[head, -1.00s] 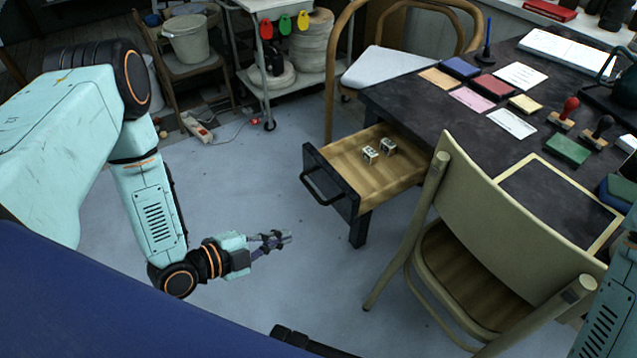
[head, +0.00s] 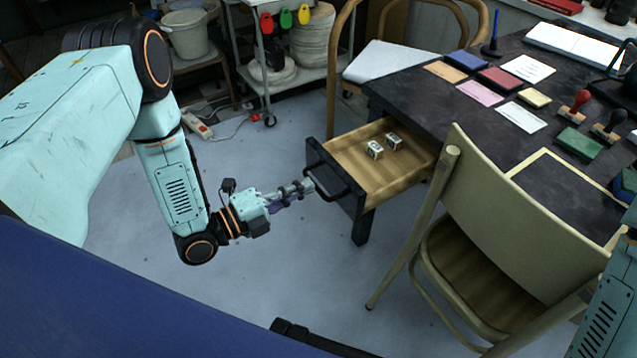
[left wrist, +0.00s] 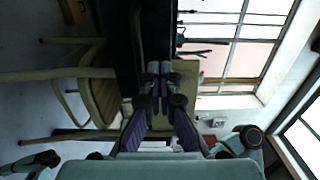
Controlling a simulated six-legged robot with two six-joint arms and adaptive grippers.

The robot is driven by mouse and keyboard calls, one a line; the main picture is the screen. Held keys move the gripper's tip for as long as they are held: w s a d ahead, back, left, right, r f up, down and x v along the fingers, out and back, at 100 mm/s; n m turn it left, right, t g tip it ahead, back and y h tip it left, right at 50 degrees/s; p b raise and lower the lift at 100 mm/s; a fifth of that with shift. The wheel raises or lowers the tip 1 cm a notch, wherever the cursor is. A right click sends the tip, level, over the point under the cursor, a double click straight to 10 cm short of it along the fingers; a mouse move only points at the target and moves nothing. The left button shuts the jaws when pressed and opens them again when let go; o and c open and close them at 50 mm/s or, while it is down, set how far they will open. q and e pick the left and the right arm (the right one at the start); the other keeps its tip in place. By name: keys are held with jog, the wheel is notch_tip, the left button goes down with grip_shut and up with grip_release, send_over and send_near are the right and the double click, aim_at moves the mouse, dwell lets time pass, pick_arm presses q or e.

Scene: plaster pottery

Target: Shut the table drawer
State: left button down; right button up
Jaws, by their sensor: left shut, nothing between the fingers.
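The table drawer (head: 392,174) is pulled out from the left end of the dark table (head: 549,189). It has a light wooden inside, a dark front and a black bar handle (head: 334,188). Two small white dice-like blocks (head: 383,146) lie in it. My left gripper (head: 308,185) is shut and empty, with its fingertips at the handle; whether they touch it I cannot tell. In the left wrist view the shut fingers (left wrist: 159,68) point at a dark surface. My right gripper is not in view; only part of my right arm shows at the right edge.
A cream chair (head: 505,215) stands in front of the table, just right of the drawer. A wooden armchair (head: 395,60) with a white seat is behind the drawer. A trolley (head: 283,75) stands at the back.

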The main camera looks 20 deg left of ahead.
aim_at(332, 174)
pick_arm(q)
jog(key=shift+b+x, duration=0.65)
jog(key=shift+x, duration=1.65)
jog(key=shift+w, duration=0.15)
jog(key=b+x, duration=0.4)
jog(key=x, duration=1.1)
jog(key=shift+d+b, duration=0.1)
jog(key=shift+b, duration=0.25)
jog(key=b+x, duration=0.1)
jog(key=x, duration=0.3)
jog(key=shift+w+d, duration=0.2)
jog(key=shift+x, duration=0.8)
jog(key=shift+s+a, duration=0.1)
jog(key=shift+a, duration=0.05)
